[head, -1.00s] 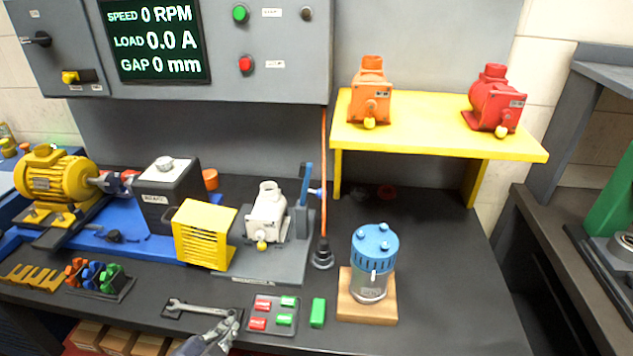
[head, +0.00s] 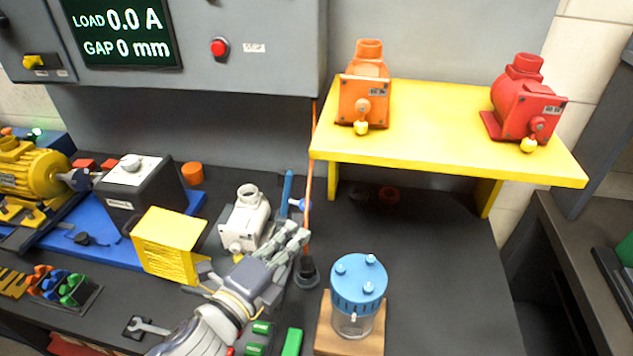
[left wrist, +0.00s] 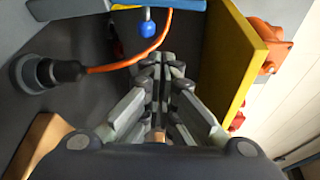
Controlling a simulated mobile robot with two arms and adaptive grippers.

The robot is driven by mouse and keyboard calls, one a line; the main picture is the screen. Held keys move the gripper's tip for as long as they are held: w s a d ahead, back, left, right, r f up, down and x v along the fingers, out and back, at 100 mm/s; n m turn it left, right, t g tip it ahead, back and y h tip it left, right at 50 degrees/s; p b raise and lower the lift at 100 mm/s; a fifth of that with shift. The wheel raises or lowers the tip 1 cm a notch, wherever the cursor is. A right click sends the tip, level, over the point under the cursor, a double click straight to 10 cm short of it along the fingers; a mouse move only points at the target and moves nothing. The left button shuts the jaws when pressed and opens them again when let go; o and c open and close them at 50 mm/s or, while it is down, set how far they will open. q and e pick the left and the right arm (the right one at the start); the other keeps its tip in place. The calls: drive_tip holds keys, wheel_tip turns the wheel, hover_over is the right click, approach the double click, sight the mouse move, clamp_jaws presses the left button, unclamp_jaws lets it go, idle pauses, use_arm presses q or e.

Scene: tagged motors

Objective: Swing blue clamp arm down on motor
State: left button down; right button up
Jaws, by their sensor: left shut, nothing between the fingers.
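The blue clamp arm (head: 287,190) stands upright just right of the white motor (head: 247,222), with a blue ball knob (head: 300,204) on its side. My left gripper (head: 297,238) is shut and empty, in front of the clamp arm and right of the motor; it hides the lower clamp arm and much of the grey fixture. In the left wrist view, the blue clamp arm (left wrist: 178,4) crosses the top edge with its ball knob (left wrist: 148,29). The shut fingertips (left wrist: 163,65) are apart from the knob there. My right gripper is not in view.
An orange cable (head: 309,175) runs down to a black plug (head: 308,272) close to my left gripper. A yellow shelf (head: 430,130) holds an orange motor (head: 365,90) and a red motor (head: 525,105). A blue-topped jar (head: 358,290) stands front right. The bench under the shelf is mostly clear.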

sight(297, 201)
use_arm(q)
drive_tip(key=w+p, duration=0.1)
drive_tip(key=w, duration=0.1)
drive_tip(key=w+d+p, duration=0.1)
drive_tip(key=w, duration=0.2)
drive_tip(key=w+d+p, duration=0.1)
drive_tip(key=w, duration=0.2)
drive_tip(key=shift+w+d+r+p, duration=0.2)
drive_tip(key=shift+r+p, duration=0.2)
drive_tip(key=shift+a, duration=0.55)
drive_tip(key=shift+w+d, duration=0.1)
